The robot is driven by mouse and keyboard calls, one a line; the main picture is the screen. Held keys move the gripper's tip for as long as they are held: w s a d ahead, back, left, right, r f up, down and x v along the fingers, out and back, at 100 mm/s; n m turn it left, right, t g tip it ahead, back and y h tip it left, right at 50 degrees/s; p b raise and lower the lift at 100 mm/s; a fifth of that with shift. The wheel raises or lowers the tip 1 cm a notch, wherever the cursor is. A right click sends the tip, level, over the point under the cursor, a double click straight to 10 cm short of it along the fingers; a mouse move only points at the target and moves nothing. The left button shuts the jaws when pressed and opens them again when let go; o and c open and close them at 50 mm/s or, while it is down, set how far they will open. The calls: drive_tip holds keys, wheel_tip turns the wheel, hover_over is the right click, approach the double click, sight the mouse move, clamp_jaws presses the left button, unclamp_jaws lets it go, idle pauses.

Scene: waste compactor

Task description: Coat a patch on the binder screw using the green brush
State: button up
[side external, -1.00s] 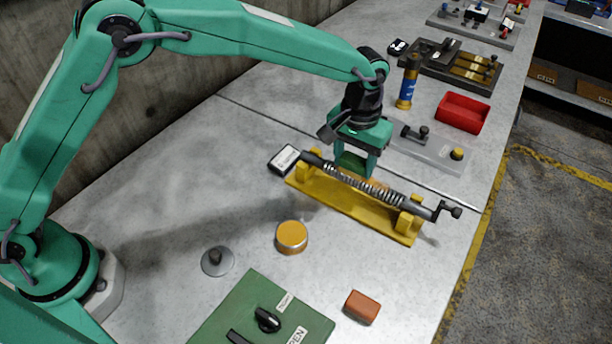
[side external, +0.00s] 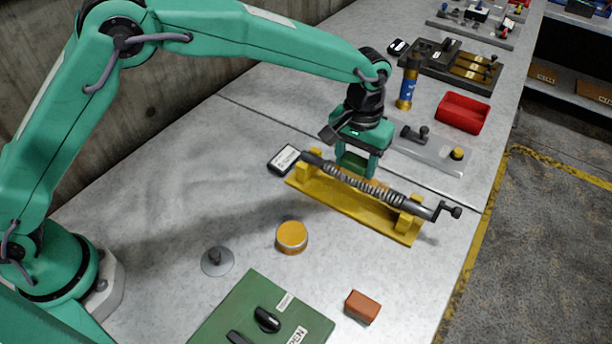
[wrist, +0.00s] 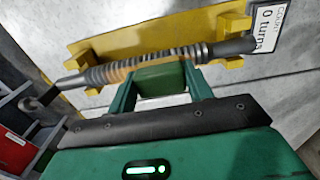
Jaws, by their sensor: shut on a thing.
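The binder screw (side external: 372,188) is a grey threaded rod lying across a yellow stand (side external: 350,203), with a crank handle at its right end. In the wrist view the screw (wrist: 190,53) crosses just beyond my fingers, and a tan-orange band (wrist: 117,71) shows along part of its thread. My gripper (side external: 356,172) is right over the screw's left half. It is shut on the green brush, a green block (wrist: 161,80) between the fingers in the wrist view. The brush's far edge is very close to the thread; I cannot tell if they touch.
A counter card (wrist: 265,25) reading "0 turns" stands by the screw's end. An orange-topped tin (side external: 291,236), a grey knobbed disc (side external: 217,261), a green panel (side external: 262,312) and a red-brown block (side external: 362,307) lie nearer.

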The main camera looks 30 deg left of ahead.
sight(392, 192)
drive_tip(key=shift+d, duration=4.25)
wheel_tip(392, 192, up, 8)
drive_tip(key=shift+s, duration=0.1)
